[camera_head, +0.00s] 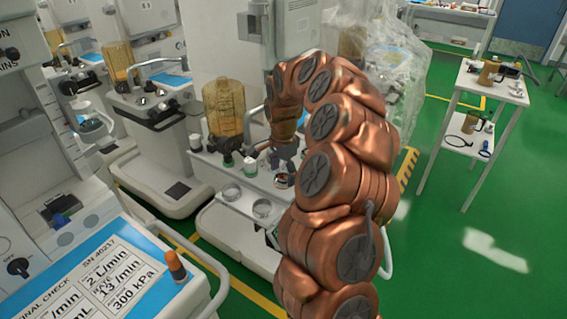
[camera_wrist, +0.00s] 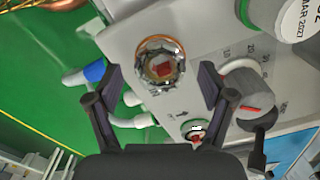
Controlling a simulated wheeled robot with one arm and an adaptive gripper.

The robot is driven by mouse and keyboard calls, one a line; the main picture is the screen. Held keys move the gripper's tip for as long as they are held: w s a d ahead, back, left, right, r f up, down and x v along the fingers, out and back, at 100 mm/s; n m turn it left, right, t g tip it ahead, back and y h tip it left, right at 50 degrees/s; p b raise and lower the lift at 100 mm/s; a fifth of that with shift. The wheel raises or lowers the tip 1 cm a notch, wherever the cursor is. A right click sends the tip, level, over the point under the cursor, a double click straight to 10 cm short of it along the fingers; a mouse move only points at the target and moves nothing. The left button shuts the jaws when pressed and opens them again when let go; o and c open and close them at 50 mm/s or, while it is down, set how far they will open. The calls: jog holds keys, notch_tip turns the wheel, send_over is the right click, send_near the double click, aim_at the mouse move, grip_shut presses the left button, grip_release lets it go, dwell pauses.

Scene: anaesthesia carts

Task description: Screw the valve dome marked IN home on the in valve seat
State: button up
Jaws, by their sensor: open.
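My gripper (camera_wrist: 162,82) is open, with its two dark fingers spread apart and nothing held between them. A clear, faceted round dome (camera_wrist: 160,62) with a copper-coloured rim and a red part inside sits on the pale cart top, between and beyond the fingertips in the wrist view. I cannot read an IN mark on it, and whether it is a seat or a loose dome is unclear. In the head view, my gripper (camera_head: 284,163) points down over the cart's work surface.
A grey knob with a red mark (camera_wrist: 248,85) stands right of the fingers. A small green-ringed fitting (camera_wrist: 195,128) is near the right finger. An amber canister (camera_head: 224,108) rises behind the cart top. A side table (camera_head: 474,98) stands right, with green floor between.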

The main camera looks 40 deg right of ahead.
jog(key=shift+f, duration=0.25)
jog(key=c, duration=1.4)
jog(key=m, duration=0.5)
jog(key=shift+d, duration=0.1)
jog(key=m, duration=1.3)
jog(key=o, duration=1.1)
